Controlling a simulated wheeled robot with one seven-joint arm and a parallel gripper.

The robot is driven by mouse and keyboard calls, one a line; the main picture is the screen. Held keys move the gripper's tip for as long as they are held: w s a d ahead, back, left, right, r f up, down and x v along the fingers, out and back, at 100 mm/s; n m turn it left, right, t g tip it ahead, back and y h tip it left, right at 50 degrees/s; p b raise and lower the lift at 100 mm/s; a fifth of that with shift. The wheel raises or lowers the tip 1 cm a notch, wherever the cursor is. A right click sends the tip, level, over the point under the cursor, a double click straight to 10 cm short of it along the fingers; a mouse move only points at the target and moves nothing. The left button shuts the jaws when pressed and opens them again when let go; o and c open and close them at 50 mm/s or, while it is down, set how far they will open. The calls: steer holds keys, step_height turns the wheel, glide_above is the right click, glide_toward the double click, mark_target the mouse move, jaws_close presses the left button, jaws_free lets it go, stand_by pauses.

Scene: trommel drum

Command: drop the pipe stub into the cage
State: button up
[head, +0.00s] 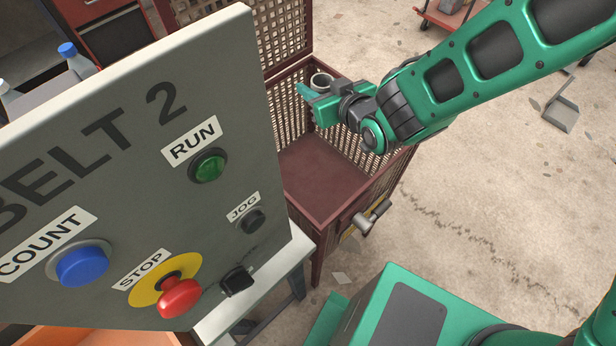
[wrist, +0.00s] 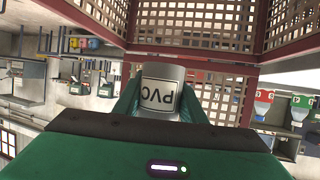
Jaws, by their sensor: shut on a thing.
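The pipe stub (head: 321,81) is a short grey open-ended tube. My gripper (head: 312,92) is shut on it and holds it over the far part of the cage (head: 335,216), a dark red mesh box with an open top. In the wrist view the pipe stub (wrist: 160,92) shows a white label reading PVC upside down, between the two green fingers of my gripper (wrist: 158,98). The cage's mesh walls (wrist: 200,22) show beyond it. The cage floor is bare where I can see it; the panel hides the left part.
A grey control panel (head: 230,60) marked BELT 2 stands close at the left, with RUN, JOG, COUNT and STOP buttons. A latch (head: 370,216) sticks out of the cage's near right side. A dustpan (head: 562,112) lies on the open floor at the right.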

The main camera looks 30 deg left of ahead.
steer(key=shift+f, duration=1.45)
steer(key=o, duration=1.1)
steer(key=shift+o, duration=0.2)
steer(key=shift+d, duration=0.1)
steer(key=v, duration=1)
steer(key=shift+d+r, duration=0.2)
steer(key=shift+d, duration=0.15)
steer(key=shift+w, duration=0.1)
